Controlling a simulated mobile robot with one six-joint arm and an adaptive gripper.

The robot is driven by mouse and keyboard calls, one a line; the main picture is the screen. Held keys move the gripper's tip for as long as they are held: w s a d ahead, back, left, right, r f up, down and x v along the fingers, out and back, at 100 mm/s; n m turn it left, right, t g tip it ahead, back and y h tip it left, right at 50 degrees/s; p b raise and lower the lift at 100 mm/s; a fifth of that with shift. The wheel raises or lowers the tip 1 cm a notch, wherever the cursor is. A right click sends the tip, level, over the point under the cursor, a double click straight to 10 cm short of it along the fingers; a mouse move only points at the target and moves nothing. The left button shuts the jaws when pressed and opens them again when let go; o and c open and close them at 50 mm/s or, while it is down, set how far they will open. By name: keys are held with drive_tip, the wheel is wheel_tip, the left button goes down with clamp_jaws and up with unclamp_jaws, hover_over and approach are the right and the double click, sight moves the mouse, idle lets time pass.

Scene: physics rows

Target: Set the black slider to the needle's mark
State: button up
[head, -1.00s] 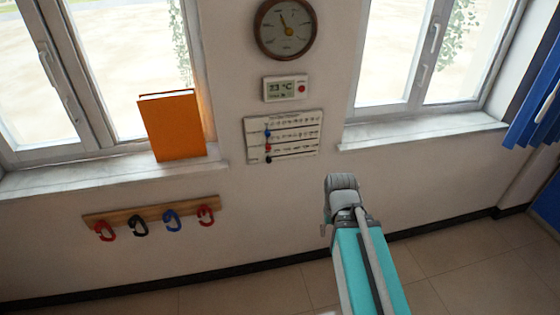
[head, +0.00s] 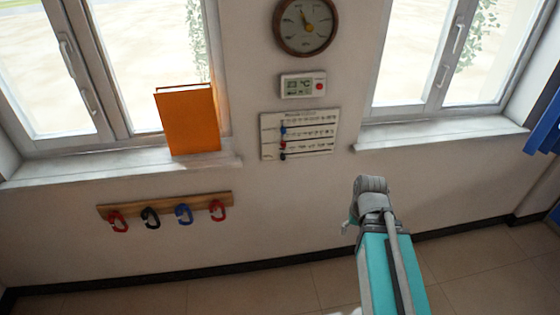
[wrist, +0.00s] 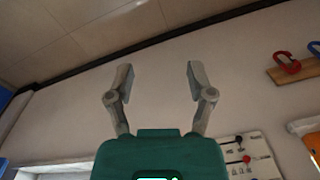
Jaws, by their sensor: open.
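The white slider board (head: 318,147) is on the wall between the windows, with blue, red and black knobs at the left of its rows. The black slider (head: 282,156) is the lowest knob, at its row's left end. In the wrist view the board appears inverted, at the lower right, with the black slider (wrist: 239,139) above the red knob. The round gauge (head: 318,38) hangs above; its needle points up and slightly left, its numbers too small to read. My gripper (wrist: 160,78) is open and empty, facing bare wall, apart from the board. The head view mostly hides its fingers.
A digital thermometer (head: 291,88) hangs between gauge and board. An orange book (head: 188,120) stands on the left sill (head: 90,170). A wooden rail (head: 165,204) with several red, black and blue hooks is below. The wall beneath the board is clear.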

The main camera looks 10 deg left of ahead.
drive_tip(key=w+a+f+m+t+y+b, duration=0.1)
drive_tip(key=w+a+f+b, duration=0.1)
drive_tip(key=w, duration=0.1)
drive_tip(key=m+t+y+b, duration=0.3)
drive_tip(key=m+t+b, duration=1.65)
drive_tip(key=m, duration=1.45)
approach(283, 159)
drive_tip(key=s+r+g+b, duration=0.1)
drive_tip(key=s+b, duration=0.1)
drive_tip(key=s+d+r+g+b, duration=0.1)
drive_tip(key=s+r+g, duration=0.1)
drive_tip(key=shift+d+b, duration=0.2)
drive_tip(key=shift+b, duration=0.2)
drive_tip(key=shift+w+g, duration=0.15)
drive_tip(key=shift+g, duration=0.1)
drive_tip(key=x, duration=1.3)
drive_tip(key=shift+w, duration=0.35)
clamp_jaws()
